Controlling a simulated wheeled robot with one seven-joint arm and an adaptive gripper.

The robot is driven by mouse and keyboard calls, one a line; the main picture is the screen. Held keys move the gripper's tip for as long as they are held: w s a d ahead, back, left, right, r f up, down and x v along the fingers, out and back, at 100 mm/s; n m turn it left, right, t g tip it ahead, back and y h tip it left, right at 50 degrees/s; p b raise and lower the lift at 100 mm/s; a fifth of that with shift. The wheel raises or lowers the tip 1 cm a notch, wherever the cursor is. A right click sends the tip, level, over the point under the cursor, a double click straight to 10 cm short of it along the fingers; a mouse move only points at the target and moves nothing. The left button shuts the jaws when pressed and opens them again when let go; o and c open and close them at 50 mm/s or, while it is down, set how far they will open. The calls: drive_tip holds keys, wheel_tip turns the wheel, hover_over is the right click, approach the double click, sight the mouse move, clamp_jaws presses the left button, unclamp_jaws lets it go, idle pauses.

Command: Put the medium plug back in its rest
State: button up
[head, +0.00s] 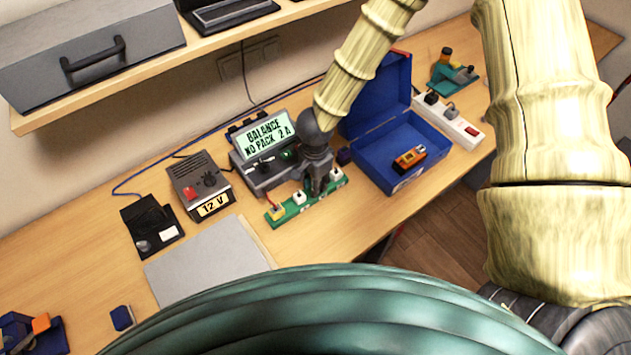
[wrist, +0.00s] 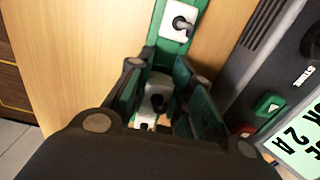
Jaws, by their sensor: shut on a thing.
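A green strip (head: 318,206) lies on the bench in front of the display charger and carries small plug rests. My gripper (head: 318,188) points down over the middle of the strip, its fingers low at it.
The charger (head: 262,150) reading "BALANCE NO PACK 2 A" stands close behind. A blue open case (head: 400,165) with an orange device is to the right, a 12 V supply (head: 200,185) to the left.

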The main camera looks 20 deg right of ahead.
drive_tip(key=shift+f, duration=0.5)
drive_tip(key=o, duration=0.9)
drive_tip(key=shift+o, duration=0.2)
drive_tip(key=shift+r, duration=0.1)
wheel_tip(320, 180, up, 12)
drive_tip(key=shift+f, duration=0.15)
